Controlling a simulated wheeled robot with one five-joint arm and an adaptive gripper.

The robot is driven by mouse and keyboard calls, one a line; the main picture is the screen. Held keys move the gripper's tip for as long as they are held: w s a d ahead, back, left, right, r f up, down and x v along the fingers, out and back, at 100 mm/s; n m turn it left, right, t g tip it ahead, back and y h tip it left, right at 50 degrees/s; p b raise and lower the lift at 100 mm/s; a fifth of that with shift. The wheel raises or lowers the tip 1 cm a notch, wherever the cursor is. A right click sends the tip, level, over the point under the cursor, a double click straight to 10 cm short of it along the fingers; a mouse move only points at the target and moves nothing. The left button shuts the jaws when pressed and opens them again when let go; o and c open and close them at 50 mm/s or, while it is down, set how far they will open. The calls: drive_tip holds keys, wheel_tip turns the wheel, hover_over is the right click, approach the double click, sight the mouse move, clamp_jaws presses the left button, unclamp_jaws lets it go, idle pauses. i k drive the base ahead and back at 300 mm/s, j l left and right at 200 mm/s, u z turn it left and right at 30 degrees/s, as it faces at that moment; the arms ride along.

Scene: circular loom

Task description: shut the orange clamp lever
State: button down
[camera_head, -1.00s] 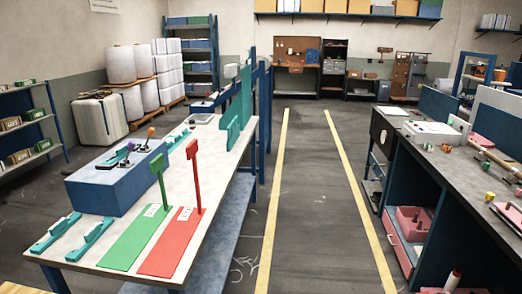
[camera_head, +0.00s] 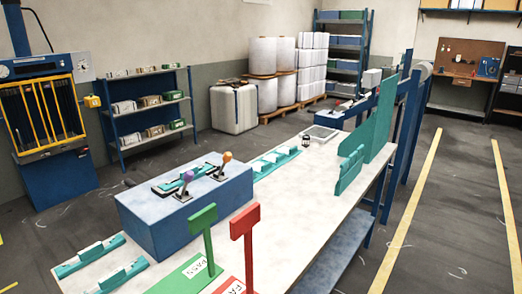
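The orange clamp lever (camera_head: 227,158) stands on top of the blue box (camera_head: 190,212) on the long white bench. Its orange knob sits on a dark arm that points up and leans a little. My gripper is not in view.
The white bench (camera_head: 300,180) carries a green PASS sign (camera_head: 203,218), a red sign (camera_head: 245,222), and several teal holders. Teal upright panels (camera_head: 383,118) stand along its right edge. Clear floor with yellow lines (camera_head: 420,190) lies to the right.

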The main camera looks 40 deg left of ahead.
sight(227, 158)
drive_tip(key=i+u, duration=0.1)
drive_tip(key=i, duration=0.5)
drive_tip(key=i+u, duration=0.15)
drive_tip(key=i, duration=0.4)
drive_tip(key=i+l+u, duration=0.1)
drive_tip(key=i, duration=0.5)
drive_tip(key=i+u, duration=0.45)
drive_tip(key=i+l+u, duration=0.1)
drive_tip(key=i+u, duration=0.35)
drive_tip(key=i, duration=0.2)
drive_tip(key=u, duration=4.75)
